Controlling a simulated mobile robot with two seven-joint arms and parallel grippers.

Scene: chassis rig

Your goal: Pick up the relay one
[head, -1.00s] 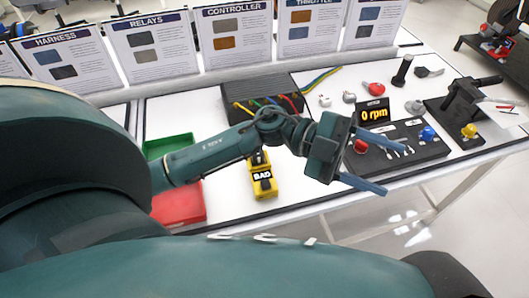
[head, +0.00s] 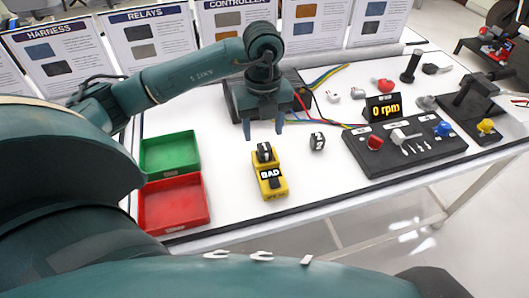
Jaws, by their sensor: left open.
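Two small black relay blocks with white markings show in the head view. One relay (head: 265,152) sits at the top of a yellow tester (head: 271,187) marked "BAD". The other relay (head: 317,141) stands on the white table to the right of the tester. The markings are too small to tell surely which is relay one. My left gripper (head: 264,130) is open and empty, fingers pointing down. In the picture it is just above the relay in the tester, apart from it. My right gripper is not in view.
A green tray (head: 170,152) and a red tray (head: 174,203) lie left of the tester. The dark controller box (head: 236,98) with coloured wires stands behind my left gripper. A black switch panel (head: 405,152) and an rpm display (head: 383,108) are at the right.

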